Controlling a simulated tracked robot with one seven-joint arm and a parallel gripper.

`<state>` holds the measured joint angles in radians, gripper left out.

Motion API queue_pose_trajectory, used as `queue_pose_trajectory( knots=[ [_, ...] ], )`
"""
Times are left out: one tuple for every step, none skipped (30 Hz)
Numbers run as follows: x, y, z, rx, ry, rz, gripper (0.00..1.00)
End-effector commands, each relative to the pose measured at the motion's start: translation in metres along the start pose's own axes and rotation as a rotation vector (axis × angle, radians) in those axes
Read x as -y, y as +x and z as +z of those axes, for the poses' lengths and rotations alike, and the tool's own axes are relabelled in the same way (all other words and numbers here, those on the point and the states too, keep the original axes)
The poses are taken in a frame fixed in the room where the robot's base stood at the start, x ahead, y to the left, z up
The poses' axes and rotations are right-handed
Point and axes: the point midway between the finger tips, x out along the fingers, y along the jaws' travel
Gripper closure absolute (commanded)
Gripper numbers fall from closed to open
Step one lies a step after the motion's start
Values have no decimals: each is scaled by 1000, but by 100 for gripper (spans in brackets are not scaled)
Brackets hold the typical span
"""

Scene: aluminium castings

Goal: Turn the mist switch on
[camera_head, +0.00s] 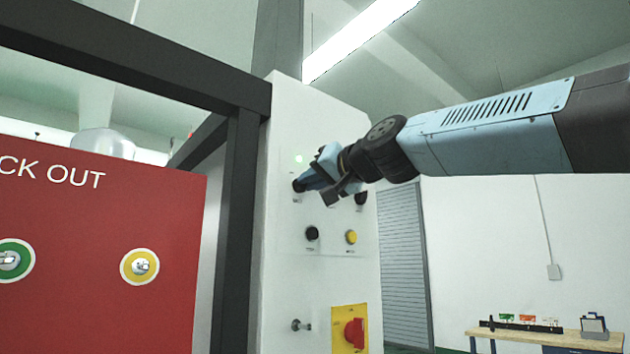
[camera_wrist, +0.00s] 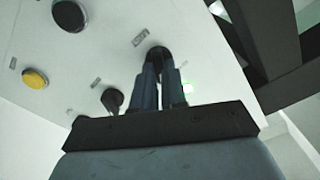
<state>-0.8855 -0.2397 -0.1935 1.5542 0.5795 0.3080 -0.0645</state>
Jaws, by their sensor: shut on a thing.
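My gripper (camera_head: 307,184) reaches the white control panel (camera_head: 285,265) from the right, at its upper left black switch knob (camera_head: 297,187). In the wrist view my gripper (camera_wrist: 159,72) has its two blue-grey fingers closed on this knob (camera_wrist: 157,52), one on each side.
A second black knob (camera_head: 361,198) is right of the held one. Below are a black button (camera_head: 312,233), a yellow button (camera_head: 351,237) and a red rotary switch (camera_head: 354,333). A dark frame post (camera_head: 236,230) and red lock-out board (camera_head: 100,235) stand left.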

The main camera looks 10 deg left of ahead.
Motion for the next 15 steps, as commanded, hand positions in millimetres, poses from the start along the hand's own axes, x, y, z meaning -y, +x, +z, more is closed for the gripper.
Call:
queue_pose_trajectory(
  knots=[
    [1,-1,-3,-6,0,-1,100],
    [1,-1,-3,-6,0,-1,86],
    [1,-1,-3,-6,0,-1,83],
    [1,-1,-2,-6,0,-1,80],
    [1,-1,-2,-5,0,-1,77],
    [0,0,-2,-4,0,-1,73],
    [0,0,-2,-4,0,-1,70],
    [0,0,-2,-4,0,0,67],
    [0,0,-1,-3,0,0,64],
    [0,0,-1,-3,-1,0,63],
    [0,0,-1,-3,-1,0,63],
    [0,0,-1,-2,-1,0,63],
    [0,0,-1,-2,-1,0,63],
    [0,0,-1,-2,-1,0,63],
    [0,0,-1,-2,-1,0,63]
  ],
)
